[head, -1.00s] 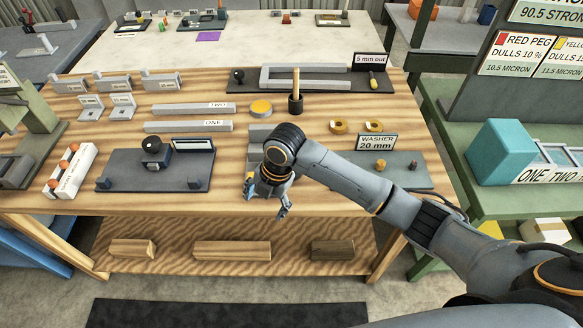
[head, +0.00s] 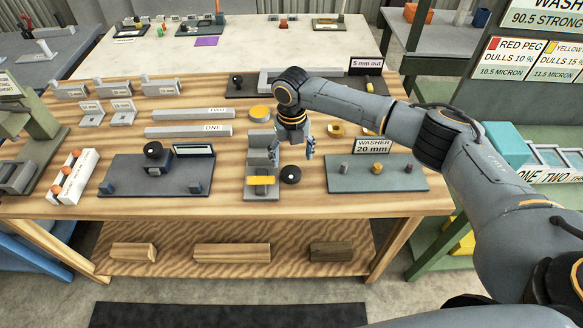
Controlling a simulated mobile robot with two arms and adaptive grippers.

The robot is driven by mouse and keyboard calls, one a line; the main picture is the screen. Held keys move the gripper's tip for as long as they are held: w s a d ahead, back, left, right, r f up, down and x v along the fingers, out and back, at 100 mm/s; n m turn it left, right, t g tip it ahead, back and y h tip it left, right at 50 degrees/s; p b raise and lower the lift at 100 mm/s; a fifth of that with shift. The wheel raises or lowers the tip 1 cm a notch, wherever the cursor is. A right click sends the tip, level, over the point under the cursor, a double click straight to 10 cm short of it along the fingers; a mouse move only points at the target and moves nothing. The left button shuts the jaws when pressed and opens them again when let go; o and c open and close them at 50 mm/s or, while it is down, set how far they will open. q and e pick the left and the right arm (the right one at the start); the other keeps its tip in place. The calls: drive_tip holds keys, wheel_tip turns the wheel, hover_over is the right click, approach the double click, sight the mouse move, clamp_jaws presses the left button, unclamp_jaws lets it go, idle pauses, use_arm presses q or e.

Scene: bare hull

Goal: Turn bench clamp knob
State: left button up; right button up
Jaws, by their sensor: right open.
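The bench clamp (head: 258,145) is a grey stepped block with a yellow piece (head: 261,180) near its front end, on the wooden bench. A round black knob (head: 290,174) with a pale dot sits at the clamp's right side. My right gripper (head: 293,157) is open, fingers pointing down, just behind and above the knob, with its fingers spread to either side. It looks empty, and I cannot tell whether it touches the clamp. My left gripper is out of view.
A grey mat with small pegs and a washer sign (head: 374,146) lies to the right. A dark plate with a black-knobbed gauge (head: 157,156) lies to the left. Grey bars ONE (head: 188,131) and TWO (head: 192,114) lie behind it. The bench's front strip is clear.

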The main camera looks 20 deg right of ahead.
sight(291, 174)
wheel_tip(291, 174, down, 7)
drive_tip(key=shift+r+p, duration=0.2)
drive_tip(key=shift+p, duration=0.3)
drive_tip(key=c, duration=1.2)
drive_tip(key=shift+o, duration=0.2)
drive_tip(key=shift+a+m, duration=0.1)
drive_tip(key=shift+m, duration=0.3)
